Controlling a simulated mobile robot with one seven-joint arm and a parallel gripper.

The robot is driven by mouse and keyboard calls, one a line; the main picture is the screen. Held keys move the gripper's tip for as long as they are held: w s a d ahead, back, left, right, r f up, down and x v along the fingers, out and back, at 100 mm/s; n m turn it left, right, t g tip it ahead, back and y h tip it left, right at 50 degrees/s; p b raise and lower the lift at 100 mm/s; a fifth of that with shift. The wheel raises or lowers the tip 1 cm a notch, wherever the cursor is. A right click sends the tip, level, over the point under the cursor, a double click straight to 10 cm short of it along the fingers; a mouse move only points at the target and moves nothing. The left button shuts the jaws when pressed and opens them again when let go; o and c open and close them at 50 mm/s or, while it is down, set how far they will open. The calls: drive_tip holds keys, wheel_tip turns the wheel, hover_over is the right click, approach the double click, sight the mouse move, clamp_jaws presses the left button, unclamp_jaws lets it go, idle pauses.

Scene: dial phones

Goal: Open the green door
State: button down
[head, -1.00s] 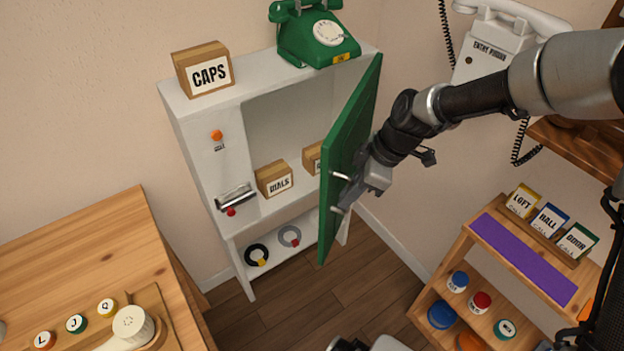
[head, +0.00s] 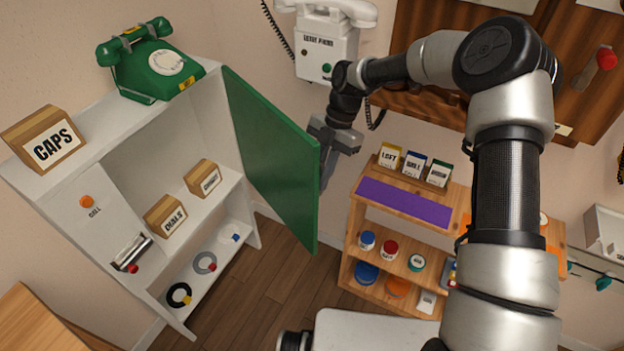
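The green door (head: 268,150) stands swung wide open on the right side of the white cabinet (head: 213,85). Its free edge points toward me and to the right, and the cabinet's inside shows. My gripper (head: 325,165) is at the door's free edge, on its right side. The door hides part of the fingers, and the handle is hidden too. I cannot tell whether the fingers are shut on anything.
A white wall phone (head: 327,45) hangs behind my arm. A wooden shelf (head: 345,240) stands right of the door. Floor between is clear.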

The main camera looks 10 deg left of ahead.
drive_tip(key=shift+d, duration=0.1)
drive_tip(key=c, duration=1.8)
unclamp_jaws()
drive_tip(key=shift+w+r, duration=0.1)
drive_tip(key=shift+p+v, duration=0.85)
drive_tip(key=shift+v, duration=7.75)
